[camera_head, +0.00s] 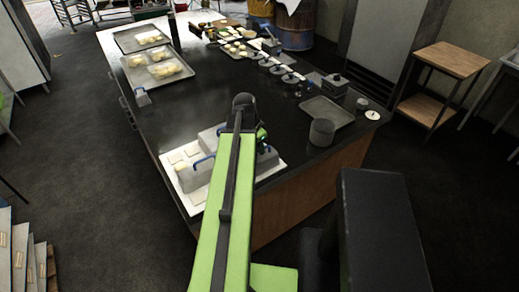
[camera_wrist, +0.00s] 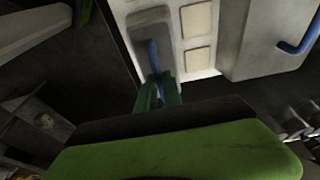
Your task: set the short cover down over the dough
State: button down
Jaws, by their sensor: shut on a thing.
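My gripper (camera_wrist: 158,90) is shut on the blue handle (camera_wrist: 154,56) of the short grey cover (camera_wrist: 150,28). In the head view my arm partly hides this cover (camera_head: 268,158), which is at the right end of the white board (camera_head: 200,196). In the wrist view it is over the edge of the board; I cannot tell whether it touches. I see no dough under the short cover.
Flat pale squares (camera_wrist: 196,20) lie on the board between the covers. A dark round pot (camera_head: 321,132) and a grey tray (camera_head: 327,112) stand to the right. Trays of dough (camera_head: 133,76) are at the back left. The dark counter (camera_head: 200,100) is clear in the middle.

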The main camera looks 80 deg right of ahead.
jog(key=shift+f, duration=0.15)
jog(key=c, duration=1.4)
grip_release()
jog(key=p+v, duration=1.6)
jog(key=v, duration=0.1)
jog(key=shift+r+p, duration=0.25)
jog(key=shift+p, duration=0.15)
jog(key=shift+w, duration=0.1)
